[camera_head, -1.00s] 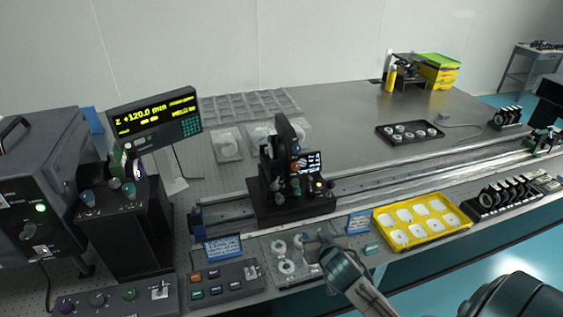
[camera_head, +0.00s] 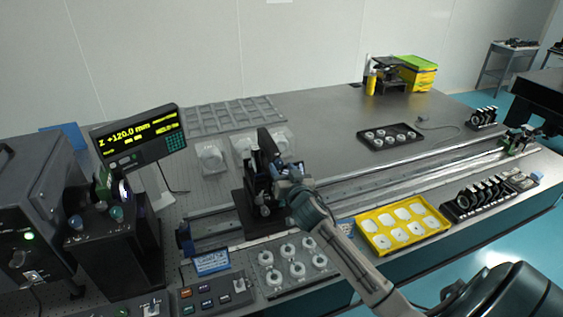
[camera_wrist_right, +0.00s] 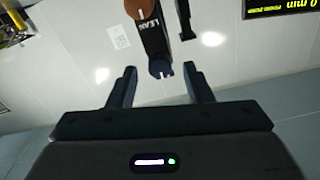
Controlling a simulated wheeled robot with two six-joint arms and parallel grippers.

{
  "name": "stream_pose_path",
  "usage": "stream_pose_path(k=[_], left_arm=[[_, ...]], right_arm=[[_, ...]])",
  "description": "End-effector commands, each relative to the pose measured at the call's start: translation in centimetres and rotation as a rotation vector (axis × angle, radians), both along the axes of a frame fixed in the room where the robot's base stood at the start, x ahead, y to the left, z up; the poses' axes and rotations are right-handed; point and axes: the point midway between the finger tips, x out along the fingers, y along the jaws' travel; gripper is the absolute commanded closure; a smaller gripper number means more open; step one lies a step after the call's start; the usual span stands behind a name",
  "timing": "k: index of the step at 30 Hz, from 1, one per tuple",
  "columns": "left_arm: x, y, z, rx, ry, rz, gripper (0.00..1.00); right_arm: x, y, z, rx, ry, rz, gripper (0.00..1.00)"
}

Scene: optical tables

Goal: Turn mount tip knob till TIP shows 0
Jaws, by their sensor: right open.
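The black mount (camera_head: 262,155) stands on the rail carriage in the middle of the table. My right gripper (camera_head: 286,172) is at its right front side and partly hides it; the small screen on the mount is hidden. In the right wrist view my two fingers (camera_wrist_right: 159,86) are apart. A blue-grey knob (camera_wrist_right: 160,69) with a pale mark lies between and just beyond the fingertips, with no clear contact. A brown-orange knob (camera_wrist_right: 139,8) sits above it beside a label reading "LEAN". No TIP reading is legible. My left gripper is out of view.
The Z readout (camera_head: 140,137) shows +120.0 mm at the left. A yellow tray (camera_head: 359,222) and a tray of round parts (camera_head: 293,281) lie in front of the rail. A control box (camera_head: 212,297) is at the front left.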

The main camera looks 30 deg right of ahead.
Motion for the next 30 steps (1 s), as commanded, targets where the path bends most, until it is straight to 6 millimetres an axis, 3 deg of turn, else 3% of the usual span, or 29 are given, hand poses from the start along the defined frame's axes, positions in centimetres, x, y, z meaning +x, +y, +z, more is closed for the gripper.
stream_pose_path(k=[5, 14, 21, 30], left_arm=[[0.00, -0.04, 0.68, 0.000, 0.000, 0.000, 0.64], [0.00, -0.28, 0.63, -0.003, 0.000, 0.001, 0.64], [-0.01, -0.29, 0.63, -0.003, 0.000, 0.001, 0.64], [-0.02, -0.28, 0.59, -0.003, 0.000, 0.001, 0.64]], right_arm=[[1.22, -0.29, 0.03, 0.000, 0.001, 0.000, 0.54], [1.38, -0.32, -0.08, 0.000, 0.001, 0.000, 0.54], [1.36, -0.31, -0.07, 0.000, 0.001, 0.000, 0.99], [1.36, -0.31, -0.09, -0.028, 0.008, 0.000, 0.99]])
